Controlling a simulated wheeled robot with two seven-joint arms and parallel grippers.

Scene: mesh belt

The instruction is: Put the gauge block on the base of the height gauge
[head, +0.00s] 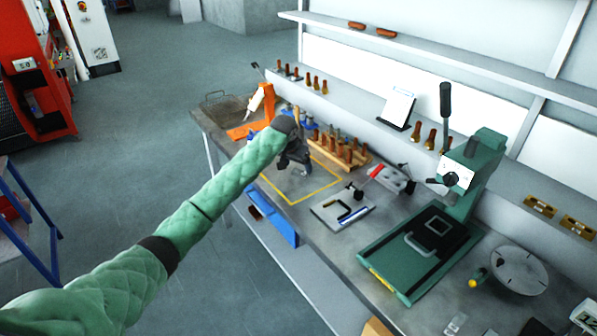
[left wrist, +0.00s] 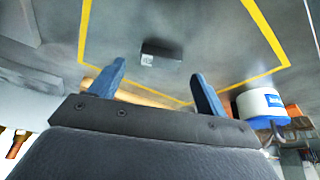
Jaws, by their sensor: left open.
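A small dark block with a white label (left wrist: 161,52), apparently the gauge block, lies inside a yellow outline on the grey bench. In the head view my arm and gripper hide it or blend with it. My left gripper (head: 291,162) hangs over the outlined area. In the left wrist view its blue fingers (left wrist: 155,88) are spread and empty, with the block beyond them and apart. I cannot tell surely which stand is the height gauge: a green stand (head: 400,262) has a wide flat base, column and black lever; an orange stand (head: 265,103) is at the far left. My right gripper is not seen.
A wooden rack of handled tools (head: 345,155) stands behind the outline. A white-and-blue container (left wrist: 260,103) is near its corner. A grey plate with a black U-shaped tool (head: 330,215) and a red-handled clamp (head: 395,178) lie between the outline and the green stand.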

